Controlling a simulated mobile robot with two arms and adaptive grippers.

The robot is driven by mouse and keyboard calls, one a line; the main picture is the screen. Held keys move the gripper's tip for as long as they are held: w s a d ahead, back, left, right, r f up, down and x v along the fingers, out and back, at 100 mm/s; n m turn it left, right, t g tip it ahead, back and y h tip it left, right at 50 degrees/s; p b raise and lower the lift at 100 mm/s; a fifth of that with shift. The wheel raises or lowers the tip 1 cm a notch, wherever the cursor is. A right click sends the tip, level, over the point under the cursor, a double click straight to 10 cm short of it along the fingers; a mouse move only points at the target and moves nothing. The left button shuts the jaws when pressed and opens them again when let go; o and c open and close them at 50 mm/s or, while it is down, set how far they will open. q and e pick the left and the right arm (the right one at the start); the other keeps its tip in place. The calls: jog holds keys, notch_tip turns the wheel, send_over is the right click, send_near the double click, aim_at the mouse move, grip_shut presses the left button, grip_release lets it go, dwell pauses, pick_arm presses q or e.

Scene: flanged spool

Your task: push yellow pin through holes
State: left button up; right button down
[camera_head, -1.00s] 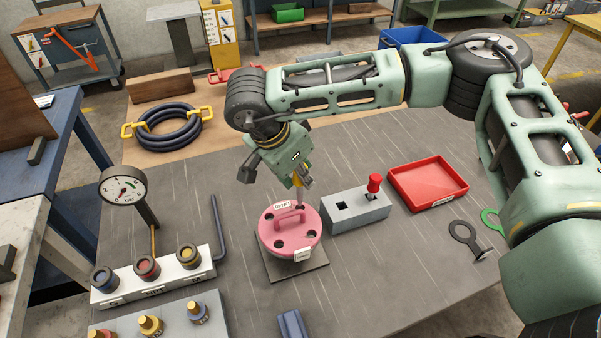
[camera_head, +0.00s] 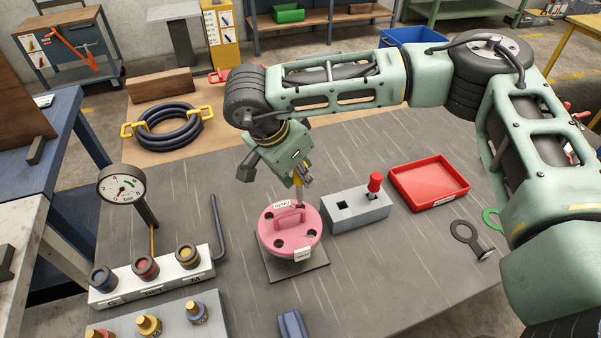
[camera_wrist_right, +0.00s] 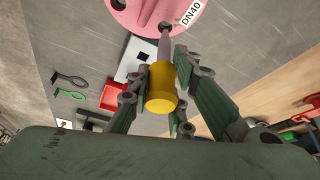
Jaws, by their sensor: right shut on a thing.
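The pink flanged spool (camera_head: 270,238) stands upright on a dark square plate (camera_head: 313,272) in the middle of the table. Its top flange has a handle and several holes. My right gripper (camera_head: 303,182) is above the flange's far right edge, shut on the yellow pin (camera_head: 298,182). In the right wrist view the gripper (camera_wrist_right: 163,88) has its fingers on both sides of the pin's yellow head (camera_wrist_right: 160,92). The grey shank points to a hole near the edge of the pink flange (camera_wrist_right: 140,12). I cannot tell how deep the tip sits. My left gripper is not in view.
A grey block (camera_head: 357,212) with a square hole and a red-topped peg stands right of the spool. A white block (camera_head: 200,268) with ringed sockets, a gauge (camera_head: 123,184) and a dark bent rod (camera_head: 220,228) are at left.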

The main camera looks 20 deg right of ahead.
aim_at(298, 186)
jog(key=shift+f+b, duration=2.3)
jog(key=shift+f, duration=0.2)
jog(key=c, duration=1.5)
grip_release()
jog(key=v, duration=1.2)
